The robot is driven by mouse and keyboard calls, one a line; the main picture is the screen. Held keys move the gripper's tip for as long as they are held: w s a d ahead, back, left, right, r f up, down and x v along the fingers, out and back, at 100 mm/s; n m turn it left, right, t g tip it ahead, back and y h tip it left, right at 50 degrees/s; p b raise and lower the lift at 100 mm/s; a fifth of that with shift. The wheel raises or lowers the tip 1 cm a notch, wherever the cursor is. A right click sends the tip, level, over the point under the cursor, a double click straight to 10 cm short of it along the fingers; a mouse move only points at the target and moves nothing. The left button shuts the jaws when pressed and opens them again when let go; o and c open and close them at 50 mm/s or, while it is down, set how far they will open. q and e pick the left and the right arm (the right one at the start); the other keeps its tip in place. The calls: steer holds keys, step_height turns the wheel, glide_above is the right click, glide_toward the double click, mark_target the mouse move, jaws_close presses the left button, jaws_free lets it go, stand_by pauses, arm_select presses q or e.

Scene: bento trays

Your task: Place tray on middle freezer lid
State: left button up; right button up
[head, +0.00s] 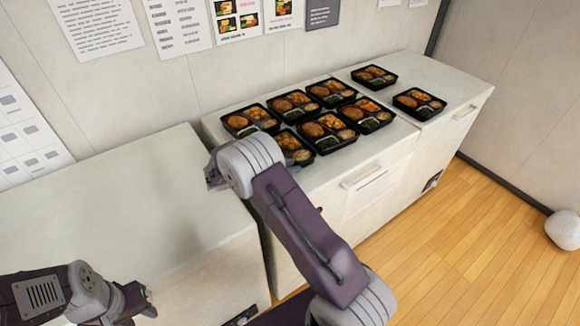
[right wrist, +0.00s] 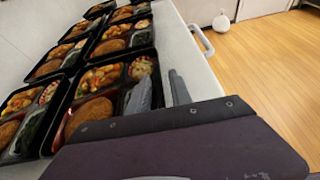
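Several black bento trays stand on the middle freezer lid (head: 372,158) in two rows. The front-left tray (head: 293,148) is partly hidden by my right arm in the head view. It is the nearest tray in the front row in the right wrist view (right wrist: 118,85). My right gripper (right wrist: 160,78) has its fingers apart: one over this tray's inside, the other just outside its near rim. Its fingertips are hidden in the head view.
Two trays stand on the right freezer, one at the back (head: 374,76) and one in front (head: 419,103). The left freezer lid (head: 120,205) is bare. A wall with posters stands behind. Wooden floor (head: 480,240) is open in front.

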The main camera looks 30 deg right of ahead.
steer(key=shift+a+r, duration=0.15)
steer(key=shift+r, duration=0.15)
steer(key=v, duration=1.1)
steer(key=shift+a+r, duration=0.15)
steer(key=shift+a, duration=0.15)
steer(key=s+f+m+y, duration=0.1)
steer(key=s, duration=0.1)
steer(key=s+d+f+m+g+y, duration=0.1)
steer(key=s+y, duration=0.1)
steer(key=s+d+f+m+g+y, duration=0.1)
steer(key=s, duration=0.1)
steer(key=shift+s+f+m, duration=0.3)
steer(key=shift+f+m, duration=0.05)
steer(key=shift+m, duration=0.05)
steer(key=s+a+m+t+y+p, duration=0.2)
steer(key=s+a+m+y, duration=0.3)
steer(key=s+m+y, duration=0.4)
steer(key=s+f+m, duration=0.1)
steer(key=s+m, duration=0.3)
steer(key=m, duration=0.2)
steer(key=shift+s+a+y, duration=0.15)
steer(key=shift+s+y, duration=0.2)
steer(key=shift+y, duration=0.05)
